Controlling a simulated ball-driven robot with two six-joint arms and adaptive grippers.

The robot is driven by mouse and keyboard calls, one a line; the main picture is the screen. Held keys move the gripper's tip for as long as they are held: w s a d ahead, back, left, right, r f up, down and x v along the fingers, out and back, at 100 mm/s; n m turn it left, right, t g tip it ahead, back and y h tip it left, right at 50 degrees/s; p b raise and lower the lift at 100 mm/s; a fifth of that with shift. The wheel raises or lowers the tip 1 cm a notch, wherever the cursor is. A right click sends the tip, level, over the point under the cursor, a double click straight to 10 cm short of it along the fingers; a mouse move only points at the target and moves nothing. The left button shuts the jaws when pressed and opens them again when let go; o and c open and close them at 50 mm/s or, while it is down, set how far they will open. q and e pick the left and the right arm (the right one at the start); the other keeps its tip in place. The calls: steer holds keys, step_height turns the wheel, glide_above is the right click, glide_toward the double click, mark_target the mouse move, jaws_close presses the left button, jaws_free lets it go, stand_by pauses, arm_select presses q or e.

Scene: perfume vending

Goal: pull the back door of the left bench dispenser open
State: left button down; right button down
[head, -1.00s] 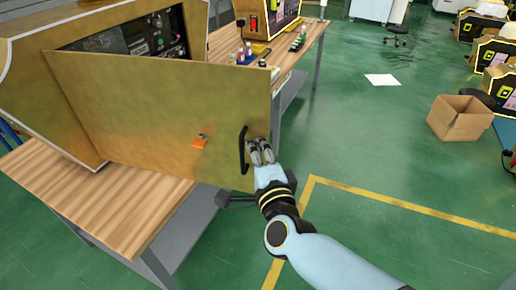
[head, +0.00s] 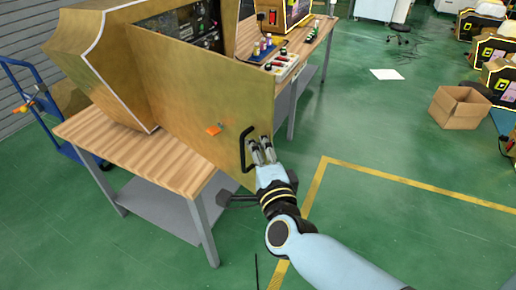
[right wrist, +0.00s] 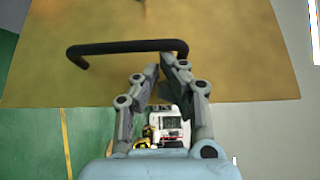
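The left bench dispenser (head: 100,62) is a gold cabinet with white edging on the wooden bench. Its gold back door (head: 190,95) stands swung out, showing dark electronics (head: 180,27) inside. A black bar handle (head: 243,150) sits near the door's free edge; it also shows in the right wrist view (right wrist: 125,46). My right gripper (head: 262,150) is at the handle, its fingertips (right wrist: 163,68) close to the bar near one end. The fingers are slightly apart with nothing visible between them. Whether they touch the bar is unclear. My left gripper is not in view.
The wooden bench (head: 120,160) has grey legs and a lower shelf. Small bottles (head: 265,43) and a tray (head: 288,65) are beyond the door. A blue cart (head: 45,110) is at left, a cardboard box (head: 460,107) at right. Green floor right of the door is clear.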

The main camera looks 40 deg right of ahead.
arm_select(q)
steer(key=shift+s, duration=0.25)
arm_select(e)
steer(key=shift+w, duration=0.1)
